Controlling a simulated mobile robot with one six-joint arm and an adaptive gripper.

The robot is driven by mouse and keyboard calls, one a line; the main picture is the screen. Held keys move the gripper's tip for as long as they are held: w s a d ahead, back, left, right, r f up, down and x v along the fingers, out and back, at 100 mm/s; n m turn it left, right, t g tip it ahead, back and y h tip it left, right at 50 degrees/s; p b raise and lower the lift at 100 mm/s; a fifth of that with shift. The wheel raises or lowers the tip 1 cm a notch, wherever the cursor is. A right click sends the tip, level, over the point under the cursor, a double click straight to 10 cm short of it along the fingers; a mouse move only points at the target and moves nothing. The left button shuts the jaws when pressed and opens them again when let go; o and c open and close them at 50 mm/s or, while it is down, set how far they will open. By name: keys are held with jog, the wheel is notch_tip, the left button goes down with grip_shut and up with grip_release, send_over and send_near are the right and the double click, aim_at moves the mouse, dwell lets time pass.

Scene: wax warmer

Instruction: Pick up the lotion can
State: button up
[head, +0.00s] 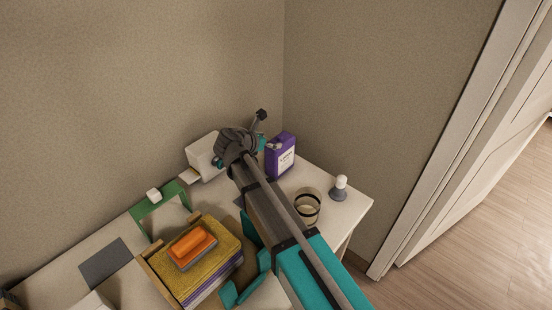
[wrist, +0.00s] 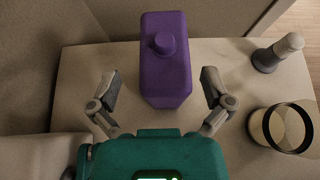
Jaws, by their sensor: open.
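The lotion can is a purple jug-like container with a purple cap and a pale label (head: 281,157). It stands upright on the table near the back corner. In the wrist view the purple can (wrist: 165,77) is straight ahead, seen from above with its cap towards me. My gripper (wrist: 165,88) is open, with one finger on each side of the can's near end. Clear gaps show between the fingers and the can. In the head view my gripper (head: 262,143) is left of the can and partly hidden by my arm.
A glass jar with a dark rim (head: 307,208) and a small grey-and-white bottle (head: 339,188) stand right of the can. A white box (head: 205,157) stands left. A green frame (head: 160,209) and a yellow stack (head: 205,270) are nearer. Walls close the back corner.

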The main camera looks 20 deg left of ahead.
aim_at(277, 141)
jog(key=shift+w+d+f, duration=0.15)
jog(key=shift+w, duration=0.15)
jog(key=shift+f+b+x, duration=0.25)
jog(key=shift+b+x, duration=0.95)
jog(key=shift+x, duration=0.7)
jog(key=shift+w+d+f, duration=0.3)
jog(key=shift+w, duration=0.1)
jog(key=c, duration=1.1)
jog(key=shift+r, duration=0.1)
